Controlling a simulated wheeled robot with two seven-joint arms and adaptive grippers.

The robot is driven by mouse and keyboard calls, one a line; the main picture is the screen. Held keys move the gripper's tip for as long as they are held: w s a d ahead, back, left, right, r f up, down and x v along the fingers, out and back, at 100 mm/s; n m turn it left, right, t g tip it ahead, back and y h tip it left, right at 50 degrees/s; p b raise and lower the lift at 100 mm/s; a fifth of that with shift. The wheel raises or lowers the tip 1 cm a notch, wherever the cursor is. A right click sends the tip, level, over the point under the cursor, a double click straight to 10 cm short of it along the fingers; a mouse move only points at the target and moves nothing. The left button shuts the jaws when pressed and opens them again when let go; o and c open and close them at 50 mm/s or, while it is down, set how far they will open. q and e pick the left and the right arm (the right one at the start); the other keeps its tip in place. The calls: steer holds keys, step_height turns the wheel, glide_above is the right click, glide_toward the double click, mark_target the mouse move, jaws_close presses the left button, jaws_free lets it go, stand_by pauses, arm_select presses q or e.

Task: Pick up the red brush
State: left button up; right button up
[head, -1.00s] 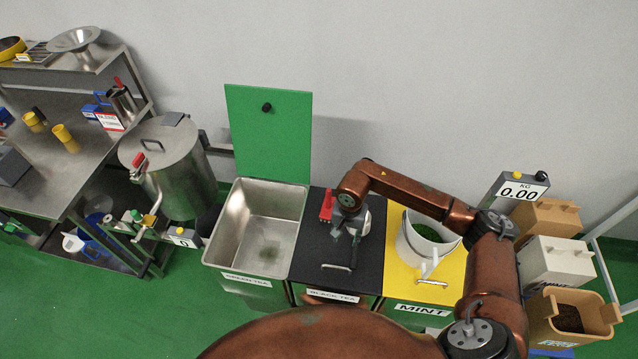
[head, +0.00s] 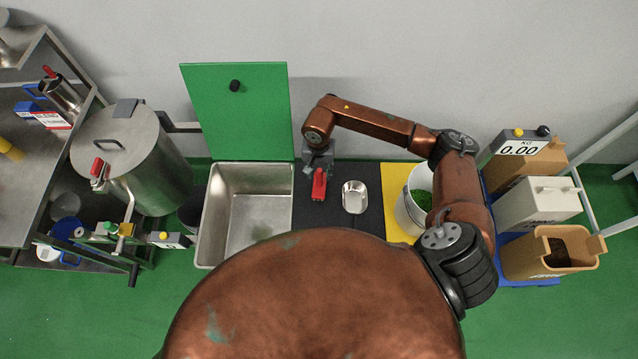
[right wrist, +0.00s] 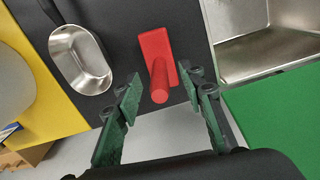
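The red brush (head: 319,184) lies on the black lid of the black tea bin (head: 335,212), near its back left part. In the right wrist view the brush (right wrist: 158,65) shows a flat red block and a round handle pointing toward the camera. My right gripper (head: 316,166) is just behind the brush in the head view. In the right wrist view my right gripper (right wrist: 165,93) is open, with its two green fingers on either side of the brush handle's end and a gap on both sides. My left gripper is not in view.
A metal scoop (head: 355,197) lies right of the brush. An open steel bin (head: 250,212) with a raised green lid (head: 240,115) is on the left. A white bucket (head: 411,205) of green leaves stands on the yellow lid (head: 392,180) at right.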

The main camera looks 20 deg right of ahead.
mark_target(319, 178)
steer(key=shift+w+d+f+p, duration=0.15)
steer(key=shift+f+p, duration=0.15)
steer(key=shift+f, duration=0.9)
steer(key=shift+w+d+f+p, duration=0.15)
steer(key=shift+f+p, duration=0.15)
steer(key=shift+f, duration=0.9)
steer(key=shift+c, duration=0.4)
jaws_close()
